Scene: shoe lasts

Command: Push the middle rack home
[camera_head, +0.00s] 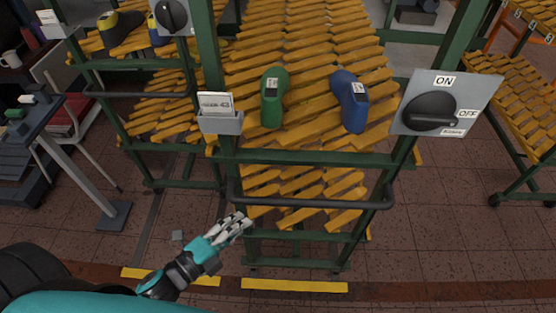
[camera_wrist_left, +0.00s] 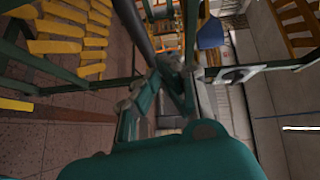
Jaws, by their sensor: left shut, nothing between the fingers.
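The middle rack (camera_head: 310,158) has a green frame and tilted shelves of yellow slats. A dark push bar (camera_head: 310,202) runs across its front. A green shoe last (camera_head: 271,100) and a blue shoe last (camera_head: 352,105) sit on its upper shelf. My left gripper (camera_head: 243,220) is shut and empty, close to the left end of the push bar; I cannot tell whether they touch. In the left wrist view, the gripper (camera_wrist_left: 172,68) shows beside a dark bar, and a blue last (camera_wrist_left: 210,33) is beyond. My right gripper is out of view.
Racks stand close on the left (camera_head: 160,118) and right (camera_head: 515,95). A plate with a dark ON/OFF knob (camera_head: 432,110) is at the middle rack's right post. A card holder (camera_head: 220,122) is at its left post. Yellow floor strips (camera_head: 294,286) lie in front.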

